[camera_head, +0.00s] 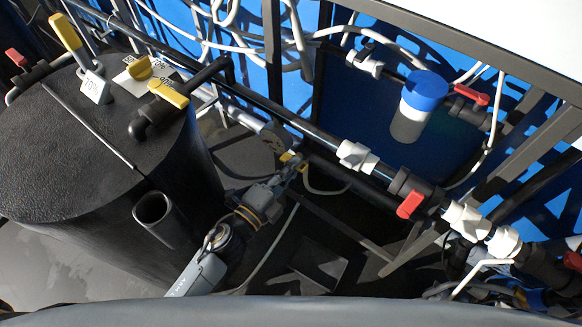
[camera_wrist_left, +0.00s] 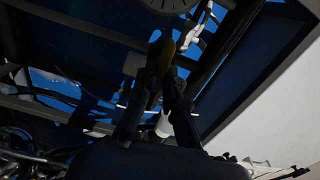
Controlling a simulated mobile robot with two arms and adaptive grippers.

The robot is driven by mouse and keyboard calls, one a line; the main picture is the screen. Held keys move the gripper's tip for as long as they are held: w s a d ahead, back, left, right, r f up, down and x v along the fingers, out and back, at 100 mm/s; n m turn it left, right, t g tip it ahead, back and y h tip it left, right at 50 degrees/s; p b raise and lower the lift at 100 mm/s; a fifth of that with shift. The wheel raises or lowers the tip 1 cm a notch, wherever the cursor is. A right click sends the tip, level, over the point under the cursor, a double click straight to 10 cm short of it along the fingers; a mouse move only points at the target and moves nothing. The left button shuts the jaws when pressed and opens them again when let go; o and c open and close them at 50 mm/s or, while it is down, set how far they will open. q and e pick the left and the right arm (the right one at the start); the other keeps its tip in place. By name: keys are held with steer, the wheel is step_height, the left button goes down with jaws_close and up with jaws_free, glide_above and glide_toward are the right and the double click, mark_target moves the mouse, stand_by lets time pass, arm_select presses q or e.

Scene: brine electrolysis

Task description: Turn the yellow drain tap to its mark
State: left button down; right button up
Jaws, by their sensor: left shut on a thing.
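The yellow drain tap handle (camera_head: 287,157) sits low behind the black tank, under the dark pipe run. My left gripper (camera_head: 294,168) reaches it from the front and is shut on it. In the left wrist view, the yellow handle (camera_wrist_left: 165,58) stands between the two dark fingers of my left gripper (camera_wrist_left: 165,80). The fingers cover part of the handle. A pale round dial with tick marks (camera_wrist_left: 172,4) shows at the top edge of the wrist view, partly cut off. I cannot tell which mark the handle points to. My right gripper is not in view.
The black tank (camera_head: 60,160) with yellow and red handles and a "70%" tag stands at the left. A dark pipe with white fittings (camera_head: 357,156) and a red-handled valve (camera_head: 410,204) runs close above my gripper. White hoses (camera_head: 300,40) and frame bars crowd the back.

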arm_select(q)
steer(key=shift+f+m, duration=0.1)
steer(key=shift+m, duration=0.5)
steer(key=c, duration=1.4)
jaws_free()
steer(key=shift+c, duration=0.2)
steer(key=v, duration=0.7)
steer(key=shift+s, duration=0.25)
steer(key=shift+a, duration=0.2)
